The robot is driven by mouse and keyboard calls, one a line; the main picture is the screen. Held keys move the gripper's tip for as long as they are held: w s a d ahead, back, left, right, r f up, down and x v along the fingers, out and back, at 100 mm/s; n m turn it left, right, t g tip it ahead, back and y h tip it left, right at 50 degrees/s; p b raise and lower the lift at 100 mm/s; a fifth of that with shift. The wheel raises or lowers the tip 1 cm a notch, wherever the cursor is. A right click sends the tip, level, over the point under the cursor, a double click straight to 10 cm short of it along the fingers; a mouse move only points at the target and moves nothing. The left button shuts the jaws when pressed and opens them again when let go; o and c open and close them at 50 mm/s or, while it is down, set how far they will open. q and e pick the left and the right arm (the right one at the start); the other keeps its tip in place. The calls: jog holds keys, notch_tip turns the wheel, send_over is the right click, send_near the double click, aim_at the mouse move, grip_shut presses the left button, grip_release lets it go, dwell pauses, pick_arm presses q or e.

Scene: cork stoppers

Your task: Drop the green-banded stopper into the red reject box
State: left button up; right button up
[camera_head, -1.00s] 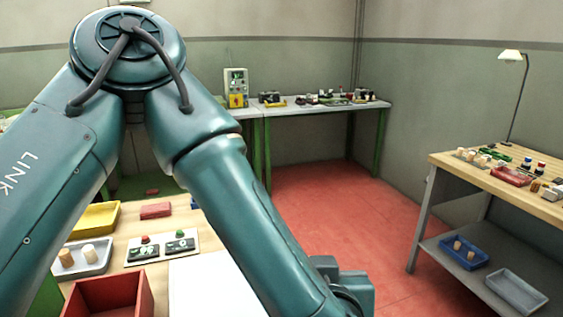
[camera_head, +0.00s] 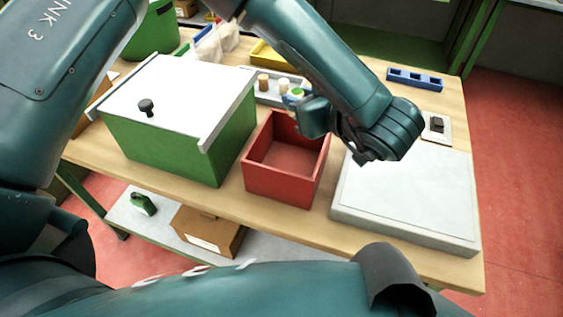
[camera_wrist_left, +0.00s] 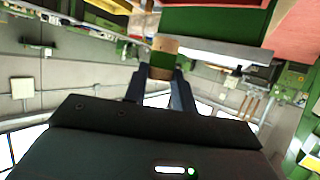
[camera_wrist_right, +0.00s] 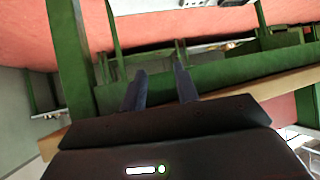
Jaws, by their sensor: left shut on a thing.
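The green-banded stopper (camera_wrist_left: 162,57) is tan cork with a green band. It is held between the fingertips of my left gripper (camera_wrist_left: 160,78), which is shut on it. In the head view the stopper (camera_head: 297,92) and the left gripper (camera_head: 301,104) appear just beyond the back right edge of the red reject box (camera_head: 262,177). The box is open-topped and the visible part of its inside looks empty. My right gripper (camera_wrist_right: 160,85) is open and empty, with its fingers apart; it does not show clearly in the head view.
A green bin with a white lid (camera_head: 190,85) stands left of the red box. A white slab (camera_head: 415,200) lies to its right. Behind are a grey tray (camera_head: 272,97) with plain corks, a yellow tray (camera_head: 268,57) and a blue rack (camera_head: 415,78).

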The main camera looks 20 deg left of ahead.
pick_arm(q)
jog(key=a+n+g, duration=0.1)
jog(key=a+f+n+g+y, duration=0.1)
jog(key=w+a+n+g+y, duration=0.1)
jog(key=shift+f+g, duration=0.3)
jog(key=n+g, duration=0.1)
jog(key=p, duration=0.1)
send_near(262, 137)
jog(key=shift+n+g+y, duration=0.4)
jog(key=a, duration=0.1)
jog(key=w+a+f, duration=0.1)
jog(key=a+f, duration=0.1)
jog(key=shift+w+a+f, duration=0.1)
jog(key=shift+w+f, duration=0.05)
jog(key=shift+w, duration=0.15)
pick_arm(e)
jog(key=shift+w+r, duration=0.1)
jog(key=shift+w, duration=0.1)
